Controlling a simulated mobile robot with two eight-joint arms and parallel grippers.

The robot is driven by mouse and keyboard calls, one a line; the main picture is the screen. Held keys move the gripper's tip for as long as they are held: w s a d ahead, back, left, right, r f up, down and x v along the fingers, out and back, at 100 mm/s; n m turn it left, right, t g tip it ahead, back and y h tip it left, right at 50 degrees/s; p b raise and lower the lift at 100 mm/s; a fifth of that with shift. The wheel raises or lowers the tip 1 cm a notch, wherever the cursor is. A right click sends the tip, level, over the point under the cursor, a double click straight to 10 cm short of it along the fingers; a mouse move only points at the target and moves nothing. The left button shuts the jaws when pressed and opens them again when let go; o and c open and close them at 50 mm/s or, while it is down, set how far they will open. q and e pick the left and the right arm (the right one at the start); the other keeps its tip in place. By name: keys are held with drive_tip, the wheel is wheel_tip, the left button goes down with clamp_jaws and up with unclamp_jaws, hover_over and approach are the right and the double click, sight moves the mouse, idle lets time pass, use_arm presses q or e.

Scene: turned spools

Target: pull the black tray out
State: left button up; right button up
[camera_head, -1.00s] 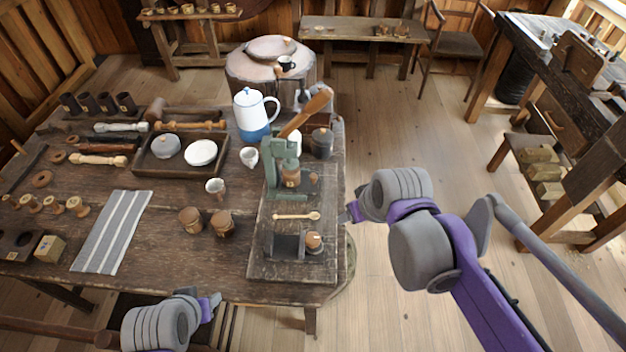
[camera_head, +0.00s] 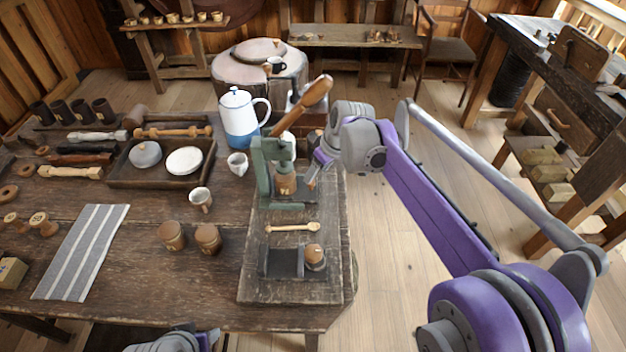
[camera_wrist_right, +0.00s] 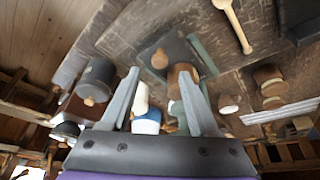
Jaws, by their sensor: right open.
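The black tray (camera_head: 302,191) is a flat dark plate at the foot of the green press (camera_head: 262,172). In the wrist view the tray (camera_wrist_right: 180,47) shows a round wooden knob (camera_wrist_right: 160,58) at its near side. A brown wooden piece (camera_wrist_right: 183,76) stands at the press and partly hides it. My right gripper (camera_head: 313,177) is open at the tray's right side. In the wrist view its fingers (camera_wrist_right: 160,76) are apart, with the knob just beyond their tips; I see no contact. My left gripper (camera_head: 210,338) is at the bottom edge, mostly cut off.
The press's wooden lever (camera_head: 303,105) rises close behind my right gripper. A dark canister (camera_wrist_right: 97,78) stands near one finger in the wrist view. The floor right of the table is open.

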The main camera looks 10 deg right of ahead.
sight(313, 183)
drive_tip(key=x, duration=0.5)
clamp_jaws()
drive_tip(key=shift+d, duration=0.1)
idle(1.3)
